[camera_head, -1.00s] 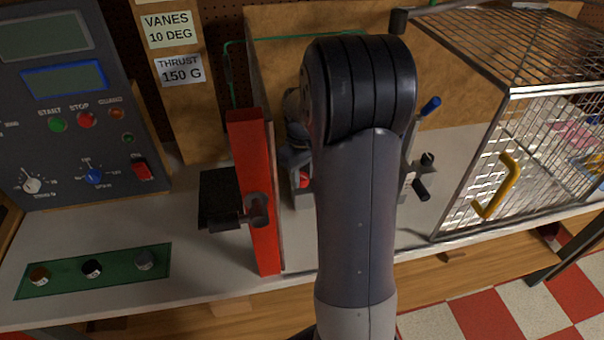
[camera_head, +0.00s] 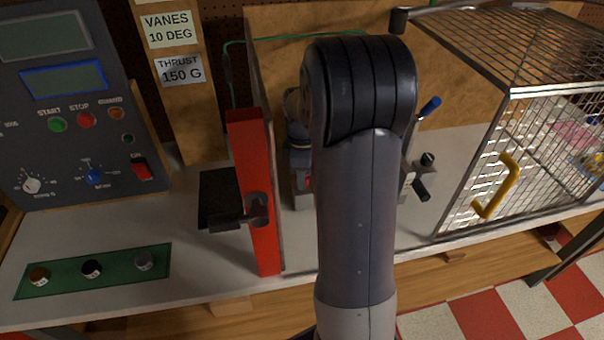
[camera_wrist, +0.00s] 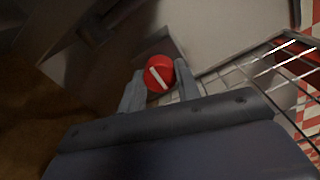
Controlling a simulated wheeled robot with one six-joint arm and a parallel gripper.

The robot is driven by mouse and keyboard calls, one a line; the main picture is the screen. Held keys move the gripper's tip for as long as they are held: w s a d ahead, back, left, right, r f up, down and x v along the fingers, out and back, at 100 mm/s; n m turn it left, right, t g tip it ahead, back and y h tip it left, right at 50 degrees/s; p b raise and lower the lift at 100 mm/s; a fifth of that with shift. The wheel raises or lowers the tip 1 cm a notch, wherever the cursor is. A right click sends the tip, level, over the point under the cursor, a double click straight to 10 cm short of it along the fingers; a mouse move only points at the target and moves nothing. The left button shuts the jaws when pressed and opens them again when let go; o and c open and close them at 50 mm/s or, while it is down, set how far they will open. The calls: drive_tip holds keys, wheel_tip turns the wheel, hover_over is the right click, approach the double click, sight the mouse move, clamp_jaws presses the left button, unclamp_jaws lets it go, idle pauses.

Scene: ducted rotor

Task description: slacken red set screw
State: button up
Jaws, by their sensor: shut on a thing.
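The red set screw (camera_wrist: 158,76) is a round red knob with a white bar across its face, in the middle of the wrist view. My gripper (camera_wrist: 160,86) is shut on it, with one grey finger on each side. The white bar runs at a slant, from upper left to lower right. In the head view only a small sliver of red shows beside my arm, and my arm hides the fingers there.
A tall red post (camera_head: 254,190) with a dark clamp stands left of my arm. A wire cage (camera_head: 520,130) with a yellow handle is to the right. A control panel (camera_head: 70,110) and a green strip of knobs (camera_head: 60,279) are at the left.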

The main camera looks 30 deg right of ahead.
drive_tip(key=shift+n, duration=0.3)
drive_tip(key=o, duration=1)
drive_tip(key=shift+c, duration=0.2)
drive_tip(key=shift+r, duration=0.1)
wheel_tip(320, 180, up, 11)
drive_tip(key=shift+f+b, duration=0.2)
drive_tip(key=shift+b, duration=0.1)
